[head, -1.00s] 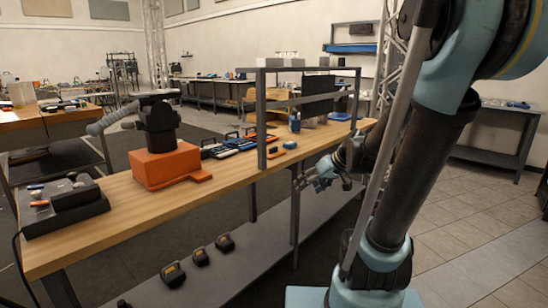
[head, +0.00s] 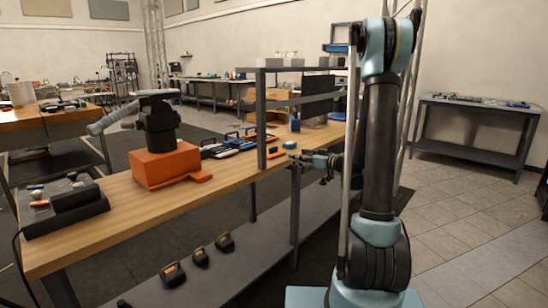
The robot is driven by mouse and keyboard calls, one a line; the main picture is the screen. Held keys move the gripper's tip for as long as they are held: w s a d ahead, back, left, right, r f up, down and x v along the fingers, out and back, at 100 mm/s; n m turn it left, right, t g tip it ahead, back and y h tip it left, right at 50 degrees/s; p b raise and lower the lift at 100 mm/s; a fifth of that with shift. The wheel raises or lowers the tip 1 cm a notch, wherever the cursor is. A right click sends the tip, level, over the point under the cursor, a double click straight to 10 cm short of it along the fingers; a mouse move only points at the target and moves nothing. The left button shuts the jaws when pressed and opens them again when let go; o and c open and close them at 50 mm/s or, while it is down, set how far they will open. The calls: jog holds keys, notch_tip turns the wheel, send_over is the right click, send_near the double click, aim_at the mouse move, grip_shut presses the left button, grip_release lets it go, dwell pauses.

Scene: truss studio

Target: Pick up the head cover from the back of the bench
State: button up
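The wooden-topped bench (head: 112,226) runs from the lower left to the middle of the head view. No object on it can be identified for certain as the head cover; things at its back are small and partly hidden by the shelf frame. My gripper (head: 297,159) is at the bench's front edge near that end, pointing left. It looks apart from the items there. Its fingers are too small to tell whether they are open.
A grey shelf frame (head: 261,120) rises from the bench close to my gripper. An orange-based device (head: 165,165) and a black unit (head: 65,205) stand nearer on the bench. Blue cases (head: 228,147) lie behind. Several black items rest on the lower shelf (head: 225,270).

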aim_at(275, 148)
jog(key=shift+t+y, duration=0.4)
jog(key=x, duration=0.6)
jog(key=w+d+x, duration=0.1)
jog(key=x, duration=0.5)
jog(key=w+x, duration=0.1)
jog(key=x, duration=0.5)
jog(key=shift+d+f, duration=0.2)
jog(key=shift+f, duration=0.05)
jog(key=c, duration=1.2)
